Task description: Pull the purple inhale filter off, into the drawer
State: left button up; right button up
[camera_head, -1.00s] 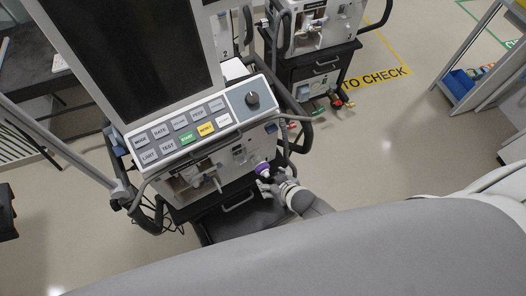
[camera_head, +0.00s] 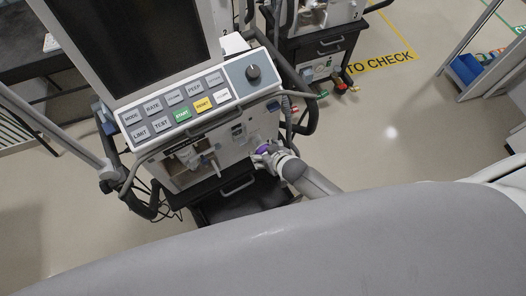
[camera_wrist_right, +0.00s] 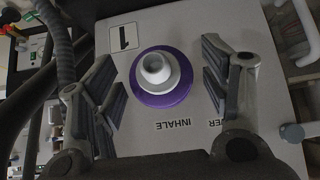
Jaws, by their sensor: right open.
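The purple inhale filter (camera_wrist_right: 162,88) sits on the ventilator's white front panel (camera_wrist_right: 162,130), above the word INHALE as it reads upside down in the right wrist view. It has a white port in its middle. My right gripper (camera_wrist_right: 162,80) is open, one finger on each side of the filter, with gaps left and right. In the head view my right gripper (camera_head: 262,158) is at the panel and partly covers the filter (camera_head: 262,149). The drawer (camera_head: 240,205) below the panel looks pulled out, partly hidden by my arm. My left gripper is not seen.
The ventilator's button panel (camera_head: 185,108) and dark screen (camera_head: 130,40) stand above. A hose (camera_wrist_right: 58,45) hangs left of the gripper in the wrist view. A second ventilator (camera_head: 322,45) stands behind. Open floor (camera_head: 390,140) lies to the right.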

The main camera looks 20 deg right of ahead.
jog(key=shift+w+f, duration=0.1)
dwell(0.6)
jog(key=shift+c, duration=0.3)
jog(key=c, duration=1.3)
jog(key=shift+s+f+p, duration=0.1)
jog(key=shift+s+p, duration=0.1)
jog(key=shift+p, duration=0.1)
jog(key=shift+s+d, duration=0.15)
jog(key=shift+s, duration=0.45)
jog(key=s+p, duration=0.1)
jog(key=s, duration=0.1)
jog(key=s+d+p, duration=0.1)
jog(key=shift+s, duration=0.4)
